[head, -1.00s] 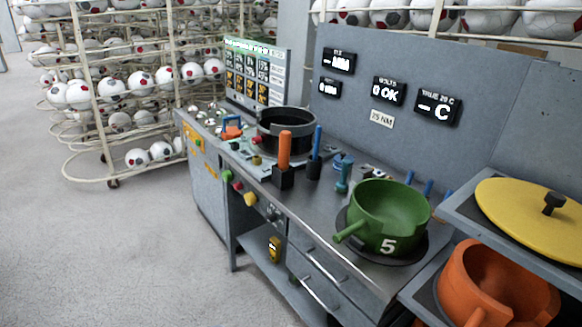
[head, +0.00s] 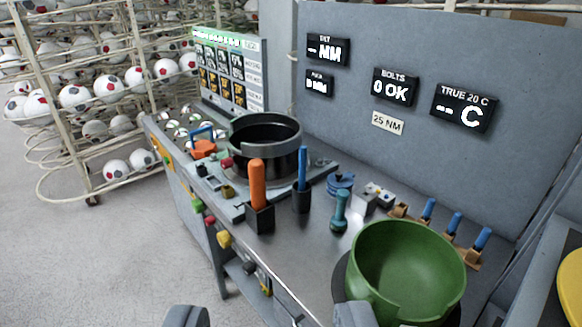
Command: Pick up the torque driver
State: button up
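An orange-handled tool (head: 257,185) stands upright in a dark square block (head: 260,218) on the bench, left of centre. Just right of it, a slim blue-handled tool (head: 302,168) stands in a dark round holder (head: 302,198). A small teal dumbbell-shaped piece (head: 340,211) stands further right. No label shows which of these is the torque driver. My gripper (head: 270,316) shows as two grey fingertips at the bottom edge, wide apart and with nothing visible between them. It is apart from the upright tools, which are further off across the bench.
A green bowl (head: 405,265) sits at the right front of the bench. A black ring-shaped pot (head: 265,145) stands behind the tools. Several blue-topped pegs (head: 454,224) line the back right. Ball racks (head: 75,95) stand left; the floor (head: 100,250) there is clear.

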aim_at(256, 166)
jog(key=u, duration=0.15)
jog(key=i, duration=1.1)
jog(key=u, duration=0.45)
